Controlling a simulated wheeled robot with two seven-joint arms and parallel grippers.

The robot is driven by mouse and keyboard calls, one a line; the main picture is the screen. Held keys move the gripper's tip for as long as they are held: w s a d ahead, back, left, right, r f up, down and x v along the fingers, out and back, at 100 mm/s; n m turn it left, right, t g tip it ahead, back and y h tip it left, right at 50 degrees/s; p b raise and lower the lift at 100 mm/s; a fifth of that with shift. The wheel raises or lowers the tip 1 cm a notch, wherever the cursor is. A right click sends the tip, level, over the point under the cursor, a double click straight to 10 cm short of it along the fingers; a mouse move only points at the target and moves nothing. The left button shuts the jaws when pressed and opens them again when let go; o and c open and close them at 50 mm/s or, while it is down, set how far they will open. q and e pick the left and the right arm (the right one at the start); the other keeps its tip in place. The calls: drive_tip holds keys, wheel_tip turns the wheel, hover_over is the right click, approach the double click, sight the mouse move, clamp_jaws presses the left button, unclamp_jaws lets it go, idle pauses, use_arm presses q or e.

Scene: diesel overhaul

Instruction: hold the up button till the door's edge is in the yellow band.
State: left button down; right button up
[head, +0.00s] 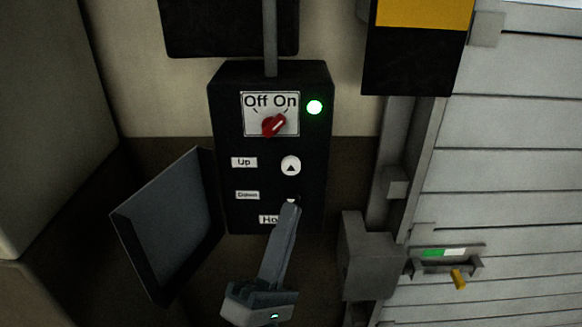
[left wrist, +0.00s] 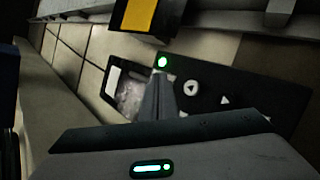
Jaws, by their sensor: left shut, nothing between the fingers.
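The black control box (head: 220,140) hangs on the wall in the head view. Its white up button (head: 291,166), with a black arrow, is uncovered beside the "Up" label. The up button also shows in the left wrist view (left wrist: 190,88). My left gripper (head: 291,207) is shut and empty, its tip in front of the down button, below the up button. The down button is mostly hidden in the head view. I cannot tell whether the tip touches the box. The slatted grey door (head: 510,150) is at right; its bottom edge is out of view. A yellow band (head: 425,12) shows at the top. My right gripper is not in view.
The red knob (head: 274,124) points towards "On", and the green lamp (head: 314,107) is lit. The box's open cover (head: 170,225) sticks out at left. A grey bracket (head: 367,257) stands right of the box.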

use_arm(q)
drive_tip(key=shift+w, duration=0.15)
drive_tip(key=b, duration=0.1)
approach(291, 166)
drive_tip(key=shift+w+d+r, duration=0.35)
drive_tip(key=shift+d+r, duration=0.05)
drive_tip(key=shift+r, duration=0.4)
drive_tip(key=shift+w+d+r, duration=0.35)
drive_tip(key=shift+w+r, duration=0.05)
drive_tip(key=shift+r, duration=0.4)
drive_tip(key=shift+w+d+r, duration=0.35)
drive_tip(key=shift+d+r, duration=0.05)
drive_tip(key=shift+r, duration=0.4)
